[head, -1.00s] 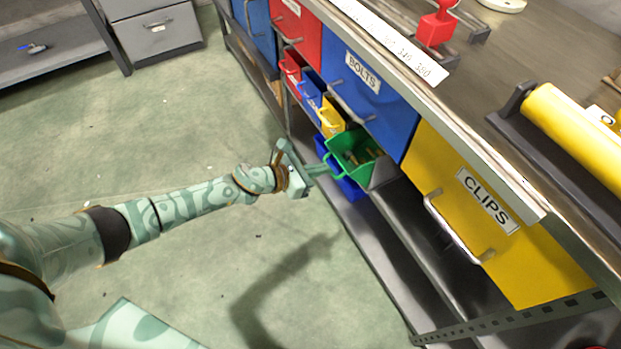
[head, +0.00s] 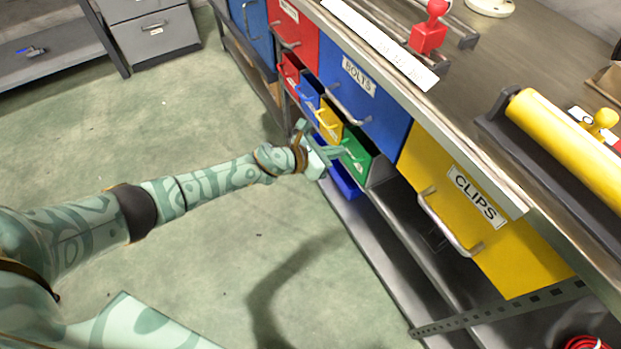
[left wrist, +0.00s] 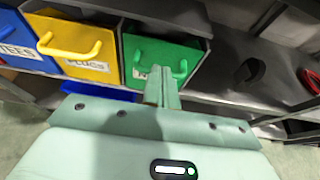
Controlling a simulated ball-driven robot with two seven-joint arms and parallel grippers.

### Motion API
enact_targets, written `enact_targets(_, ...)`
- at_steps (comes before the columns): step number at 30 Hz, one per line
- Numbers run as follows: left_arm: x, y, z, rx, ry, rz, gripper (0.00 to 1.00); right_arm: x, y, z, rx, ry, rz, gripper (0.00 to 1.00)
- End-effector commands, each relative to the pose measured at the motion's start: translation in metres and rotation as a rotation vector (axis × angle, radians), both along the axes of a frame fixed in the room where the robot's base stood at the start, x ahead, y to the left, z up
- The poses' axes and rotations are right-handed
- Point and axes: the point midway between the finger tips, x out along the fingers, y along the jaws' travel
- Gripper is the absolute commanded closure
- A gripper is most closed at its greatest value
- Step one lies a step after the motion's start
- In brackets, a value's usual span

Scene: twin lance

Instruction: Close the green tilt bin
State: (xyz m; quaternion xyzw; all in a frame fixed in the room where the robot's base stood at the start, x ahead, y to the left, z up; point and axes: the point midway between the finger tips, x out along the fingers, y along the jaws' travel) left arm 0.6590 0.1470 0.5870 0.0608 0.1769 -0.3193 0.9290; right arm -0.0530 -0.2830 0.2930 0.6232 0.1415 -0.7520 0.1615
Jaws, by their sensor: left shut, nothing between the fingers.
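The green tilt bin (head: 357,157) sits in the row of small bins under the blue BOLTS drawer. Its front now stands nearly upright, in line with its neighbours. In the left wrist view the green front (left wrist: 189,58) and its green handle fill the space just beyond my fingers. My left gripper (head: 338,153) is shut and empty, with its fingertips at the bin's front by the handle; it also shows in the left wrist view (left wrist: 162,75). I cannot tell if the tips touch. My right gripper is not in view.
A yellow bin (head: 329,122) stands beside the green one, with blue and red bins further along. A blue bin (head: 345,181) lies below. The yellow CLIPS drawer (head: 480,225) is to the right. The floor at left is clear.

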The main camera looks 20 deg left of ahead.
Motion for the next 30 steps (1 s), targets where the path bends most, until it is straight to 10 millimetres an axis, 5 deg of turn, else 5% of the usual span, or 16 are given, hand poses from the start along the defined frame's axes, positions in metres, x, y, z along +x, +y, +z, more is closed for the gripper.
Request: enact_targets(30, 0.004, 0.0004, 0.006, 0.0, 0.0, -0.001, 1.0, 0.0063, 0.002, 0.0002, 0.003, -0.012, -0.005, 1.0)
